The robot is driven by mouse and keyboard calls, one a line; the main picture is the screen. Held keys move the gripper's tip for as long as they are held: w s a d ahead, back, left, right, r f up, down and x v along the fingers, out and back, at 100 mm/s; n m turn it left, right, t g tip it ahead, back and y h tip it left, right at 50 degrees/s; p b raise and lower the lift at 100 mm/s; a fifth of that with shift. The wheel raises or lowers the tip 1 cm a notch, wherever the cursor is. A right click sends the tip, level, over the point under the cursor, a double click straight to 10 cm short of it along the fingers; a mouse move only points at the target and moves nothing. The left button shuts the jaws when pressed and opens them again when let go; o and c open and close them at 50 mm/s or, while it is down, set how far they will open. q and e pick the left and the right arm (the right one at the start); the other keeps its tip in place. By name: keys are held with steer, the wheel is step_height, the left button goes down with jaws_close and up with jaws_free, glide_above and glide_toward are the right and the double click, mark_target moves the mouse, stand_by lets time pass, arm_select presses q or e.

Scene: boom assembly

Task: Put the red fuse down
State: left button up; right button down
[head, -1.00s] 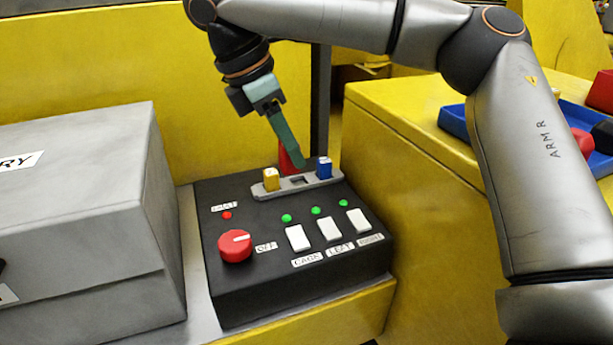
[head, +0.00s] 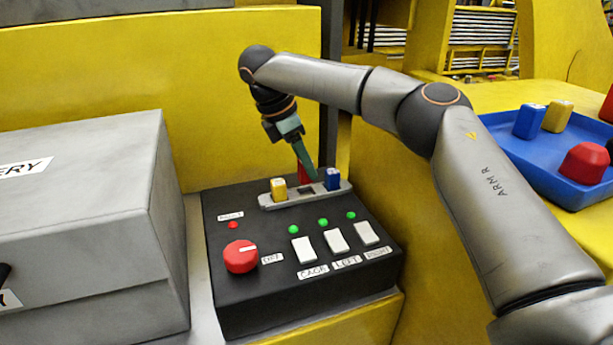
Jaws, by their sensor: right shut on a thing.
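My right gripper (head: 308,170) reaches down from behind the black control box and is shut on the red fuse (head: 303,174). The fuse is partly hidden by the green finger. It shows just behind the grey fuse holder (head: 272,202) on top of the box. The holder carries a yellow fuse (head: 278,188) at its left end and a blue fuse (head: 333,179) at its right end. The middle slot (head: 306,190) between them looks empty. I cannot tell whether the red fuse touches the box. My left gripper is not in view.
The control box (head: 240,305) has a red knob (head: 241,257) and white switches in front of the holder. A grey battery box (head: 95,235) stands at left. A blue tray (head: 540,178) with blue and yellow fuses and a red part lies at right.

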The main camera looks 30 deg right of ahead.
mark_target(307, 178)
steer(key=shift+w+d+f, duration=0.15)
steer(key=shift+f, duration=0.85)
steer(key=shift+w+d+f, duration=0.15)
steer(key=shift+f, duration=0.85)
steer(key=shift+f, duration=0.1)
steer(key=c, duration=0.6)
jaws_free()
steer(key=v, duration=1.2)
steer(key=shift+a, duration=0.15)
